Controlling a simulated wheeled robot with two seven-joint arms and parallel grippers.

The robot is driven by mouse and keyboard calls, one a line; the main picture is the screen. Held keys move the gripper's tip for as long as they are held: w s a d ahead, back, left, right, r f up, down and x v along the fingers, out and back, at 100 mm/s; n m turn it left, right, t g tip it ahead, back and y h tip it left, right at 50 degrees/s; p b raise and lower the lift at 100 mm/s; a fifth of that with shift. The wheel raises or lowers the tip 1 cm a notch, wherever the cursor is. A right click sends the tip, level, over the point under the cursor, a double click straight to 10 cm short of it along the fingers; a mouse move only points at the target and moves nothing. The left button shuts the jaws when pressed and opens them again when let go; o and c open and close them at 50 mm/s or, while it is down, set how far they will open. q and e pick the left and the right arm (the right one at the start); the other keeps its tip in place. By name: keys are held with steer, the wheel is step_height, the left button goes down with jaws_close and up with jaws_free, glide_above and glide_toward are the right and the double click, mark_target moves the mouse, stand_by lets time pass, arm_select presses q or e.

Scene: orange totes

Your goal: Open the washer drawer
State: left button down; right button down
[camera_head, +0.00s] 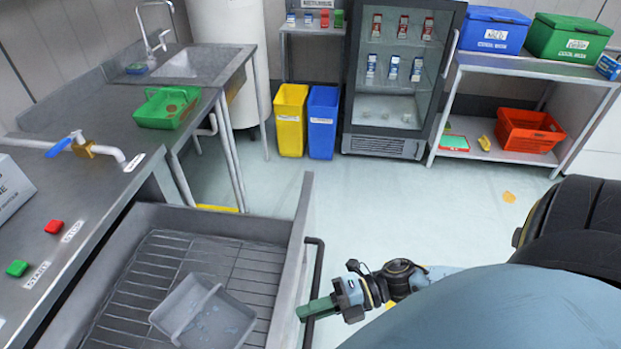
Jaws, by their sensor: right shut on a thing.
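The washer drawer (300,225) is a grey metal tray, standing pulled out from the steel counter at the lower left. Its wire rack (140,295) shows, with a grey basket (205,310) lying on it. A black bar handle (318,262) runs along the drawer's front, on its right side in the picture. My right gripper (316,309) comes in from the right, its greenish fingers shut on the handle. My left gripper is not in view.
The steel counter (105,105) holds a green basket (166,108), a sink, a blue-handled tap and red and green buttons. Yellow (290,118) and blue (323,120) bins, a glass-door fridge and a shelf stand at the back.

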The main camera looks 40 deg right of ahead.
steer(key=c, duration=1.4)
jaws_free()
steer(key=shift+o, duration=0.2)
steer(key=v, duration=1.3)
steer(key=shift+d, duration=0.2)
steer(key=shift+s+r, duration=0.1)
